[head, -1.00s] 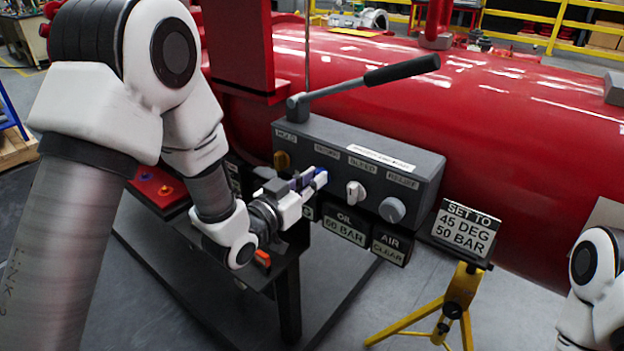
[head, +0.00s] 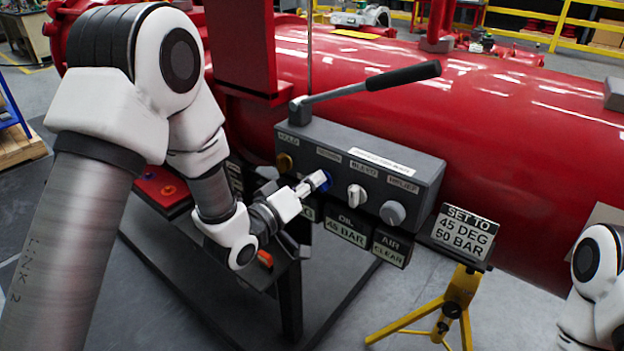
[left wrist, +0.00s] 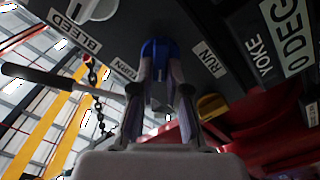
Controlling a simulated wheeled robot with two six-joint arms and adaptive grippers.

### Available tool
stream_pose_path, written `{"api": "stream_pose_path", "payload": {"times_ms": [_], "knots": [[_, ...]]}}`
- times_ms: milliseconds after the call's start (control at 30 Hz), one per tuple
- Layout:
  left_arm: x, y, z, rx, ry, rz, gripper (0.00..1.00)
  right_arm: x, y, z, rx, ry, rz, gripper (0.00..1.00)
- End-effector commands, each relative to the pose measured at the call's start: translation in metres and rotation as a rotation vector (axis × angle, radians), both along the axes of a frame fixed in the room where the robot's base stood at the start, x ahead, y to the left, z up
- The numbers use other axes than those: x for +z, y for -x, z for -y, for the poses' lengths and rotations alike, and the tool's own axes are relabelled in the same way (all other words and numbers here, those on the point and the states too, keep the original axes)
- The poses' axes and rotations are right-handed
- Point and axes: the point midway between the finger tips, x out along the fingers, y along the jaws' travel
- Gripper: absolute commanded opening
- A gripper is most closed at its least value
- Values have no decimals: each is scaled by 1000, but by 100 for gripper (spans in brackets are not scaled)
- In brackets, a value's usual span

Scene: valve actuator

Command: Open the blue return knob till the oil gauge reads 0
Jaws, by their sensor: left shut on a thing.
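The blue return knob (head: 327,181) is on the front of the grey control box (head: 420,168), between the yellow hold knob and the white bleed knob. My left gripper (head: 318,183) reaches it from the left and is shut on it. The left wrist view also shows the blue knob (left wrist: 157,48) between the fingertips of my left gripper (left wrist: 158,62). The oil gauge (head: 346,231) under the box reads 45 BAR in the head view. Only part of my right arm shows at the right edge; its gripper is out of view.
The yellow hold knob (head: 284,162), white bleed knob (head: 357,195) and grey relief knob (head: 392,212) sit on the same face. A lever (head: 385,77) rises above the box. The air plate (head: 391,246) reads CLEAR. A sign (head: 462,232) on a yellow stand says 45 DEG, 50 BAR.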

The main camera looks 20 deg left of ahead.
Motion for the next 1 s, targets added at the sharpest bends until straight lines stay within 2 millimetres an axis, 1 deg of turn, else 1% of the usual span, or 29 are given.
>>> {"api": "stream_pose_path", "payload": {"times_ms": [300,600,800,1000], "knots": [[-1,-1,-2,1,281,-101,0,9,0,0,0,0,0,53],[-4,-1,-3,1,519,-188,0,16,0,0,0,0,0,53],[-6,-1,-3,1,625,-226,0,18,0,0,0,0,0,53],[-7,-1,-3,1,683,-247,0,19,0,0,0,0,0,53]]}}
